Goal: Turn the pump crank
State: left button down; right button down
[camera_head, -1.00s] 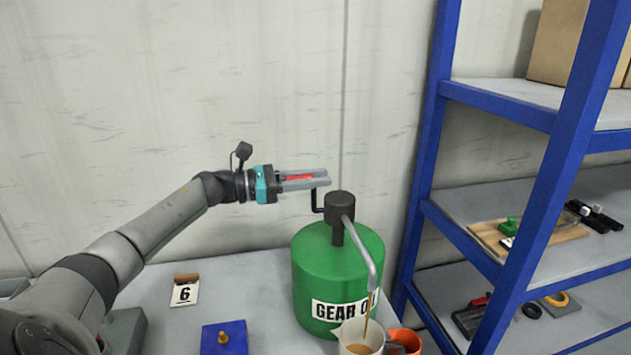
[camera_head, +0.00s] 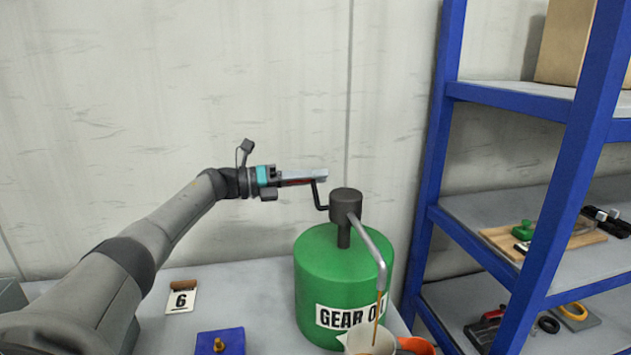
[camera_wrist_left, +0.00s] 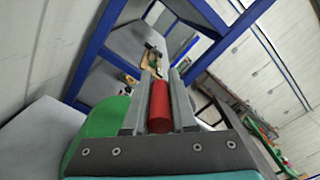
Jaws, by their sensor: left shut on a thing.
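The pump stands on a green drum (camera_head: 343,283) labelled GEAR OIL, with a dark pump head (camera_head: 345,205) on top. Its black crank arm (camera_head: 319,197) comes out on the left of the head and bends up to my left gripper (camera_head: 322,176). My left gripper is shut on the red crank handle (camera_wrist_left: 160,107), which lies between its fingers in the left wrist view. A grey spout (camera_head: 372,243) bends down at the right, and a brown stream runs from it into a pale cup (camera_head: 361,343). My right gripper is not in view.
An orange cup (camera_head: 417,346) stands beside the pale one. A blue block with a brass knob (camera_head: 220,343) and a number 6 card (camera_head: 182,298) lie on the table (camera_head: 255,283). Blue shelving (camera_head: 427,160) stands close at the right; a wall is behind.

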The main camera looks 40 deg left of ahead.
pick_arm(q)
jog(key=shift+w+a+f+n+b, duration=0.15)
jog(key=shift+f+n+b, duration=0.3)
jog(key=shift+f+n, duration=0.8)
jog(key=shift+w+a+f+n+b, duration=0.15)
jog(key=shift+f+n+b, duration=0.4)
jog(key=shift+n, duration=1.2)
jog(key=shift+w+a+f+n+b, duration=0.1)
jog(key=shift+a+f+n+b, duration=0.2)
jog(key=shift+f+n, duration=1)
jog(key=shift+d+r, duration=0.1)
jog(key=shift+r, duration=0.15)
jog(key=c, duration=0.7)
grip_release()
jog(key=shift+c, duration=0.2)
jog(key=shift+s, duration=0.1)
jog(key=b+v, duration=0.2)
jog(key=v, duration=1.3)
